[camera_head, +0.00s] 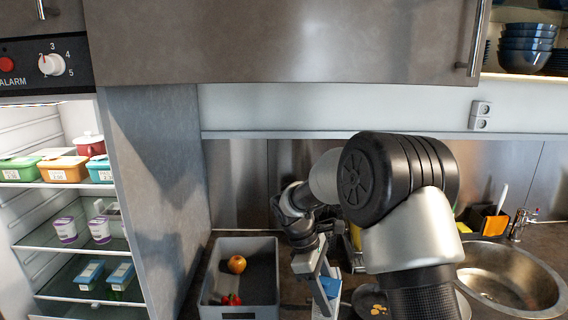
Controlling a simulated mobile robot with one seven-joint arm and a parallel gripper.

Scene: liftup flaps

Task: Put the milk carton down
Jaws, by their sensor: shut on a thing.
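My gripper (314,268) points down over the counter, just right of the grey bin. It is shut on the milk carton (329,287), a white and blue box that shows only in part behind the fingers. The carton looks roughly upright, near the bottom edge of the view. My arm covers the area to its right. I cannot tell whether the carton's base touches the counter.
A grey bin (213,299) holds an orange fruit (237,264) and small red items (231,299). An open, stocked fridge (31,243) stands at the left. A round sink (505,283) is at the right, below a closed upper cabinet (280,40).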

